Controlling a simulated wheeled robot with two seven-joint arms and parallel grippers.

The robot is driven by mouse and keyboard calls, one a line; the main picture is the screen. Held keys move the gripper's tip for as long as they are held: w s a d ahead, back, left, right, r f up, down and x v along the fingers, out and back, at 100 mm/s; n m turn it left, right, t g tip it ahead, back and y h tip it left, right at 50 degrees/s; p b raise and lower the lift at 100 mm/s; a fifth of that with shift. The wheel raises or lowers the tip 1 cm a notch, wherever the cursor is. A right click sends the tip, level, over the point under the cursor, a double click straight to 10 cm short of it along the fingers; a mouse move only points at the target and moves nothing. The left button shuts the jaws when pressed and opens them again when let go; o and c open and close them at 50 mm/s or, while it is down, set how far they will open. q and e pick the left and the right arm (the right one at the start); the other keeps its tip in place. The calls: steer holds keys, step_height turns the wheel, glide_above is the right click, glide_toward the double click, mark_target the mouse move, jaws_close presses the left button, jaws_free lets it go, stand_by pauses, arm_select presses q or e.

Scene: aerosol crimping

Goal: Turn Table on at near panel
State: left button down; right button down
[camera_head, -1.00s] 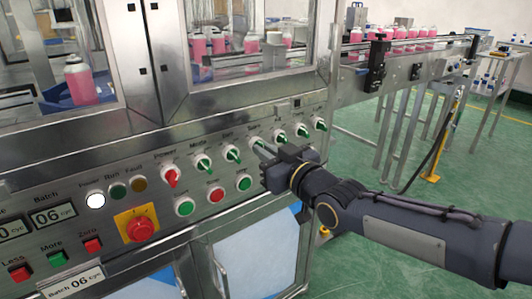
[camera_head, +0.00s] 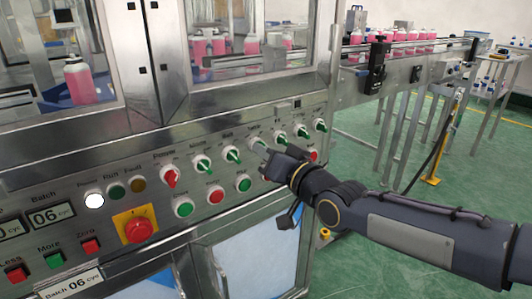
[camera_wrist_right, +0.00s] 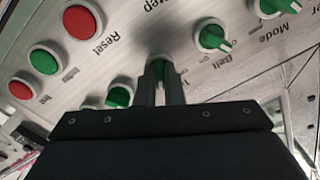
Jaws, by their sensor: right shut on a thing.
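The near panel (camera_head: 120,225) carries a row of selector knobs, one red and several green, labelled Power, Mode, Belt and so on. My right gripper (camera_head: 264,150) is at the knob to the right of the Belt knob (camera_head: 233,156), which fits the Table knob (camera_head: 256,141). In the right wrist view my fingers (camera_wrist_right: 160,88) are shut around its green handle and hide most of it, so its exact angle is unclear. The Belt knob (camera_wrist_right: 211,38) is beside it there. My left gripper is out of view.
Green and red push buttons (camera_head: 244,185) sit below the knobs. A red emergency stop (camera_head: 138,229) on a yellow plate is lower left. Glass doors with pink bottles (camera_head: 80,80) rise above the panel. A conveyor (camera_head: 420,60) stands at right, with green floor before it.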

steer(key=shift+f, duration=0.1)
stand_by(0.3)
steer(key=c, duration=1.5)
jaws_free()
steer(key=shift+c, duration=0.2)
steer(key=p+v, duration=0.2)
steer(key=v, duration=0.5)
steer(key=shift+s+d, duration=0.25)
steer(key=shift+s, duration=0.05)
